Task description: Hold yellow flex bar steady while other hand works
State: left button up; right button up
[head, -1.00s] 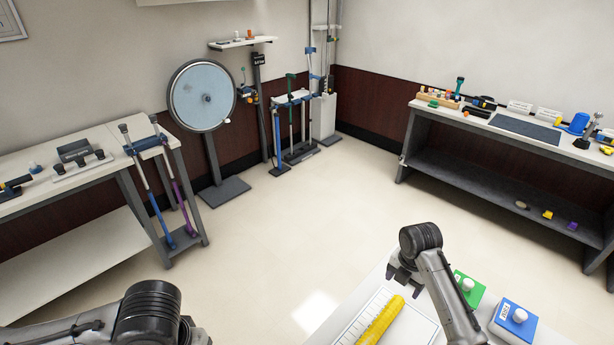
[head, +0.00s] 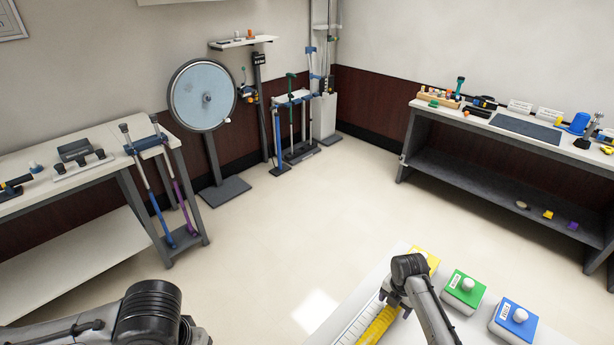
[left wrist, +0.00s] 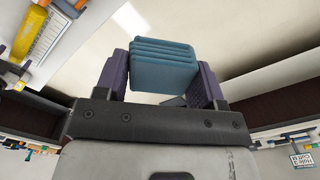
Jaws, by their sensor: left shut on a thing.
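The yellow flex bar (head: 375,328) lies along a white strip with ruled marks on the table at the bottom of the head view. What looks like the yellow bar (left wrist: 27,30) shows at that view's upper left, apart from the left gripper. The left gripper is outside the head view.
Yellow (head: 428,260), green (head: 463,293) and blue (head: 514,322) boxes line the white table (head: 400,250), right of the bar. A long bench (head: 480,125) stands at right, another (head: 60,168) at left. The floor between is clear.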

jog(key=shift+f, duration=0.4)
grip_shut()
dwell(0.6)
dwell(0.9)
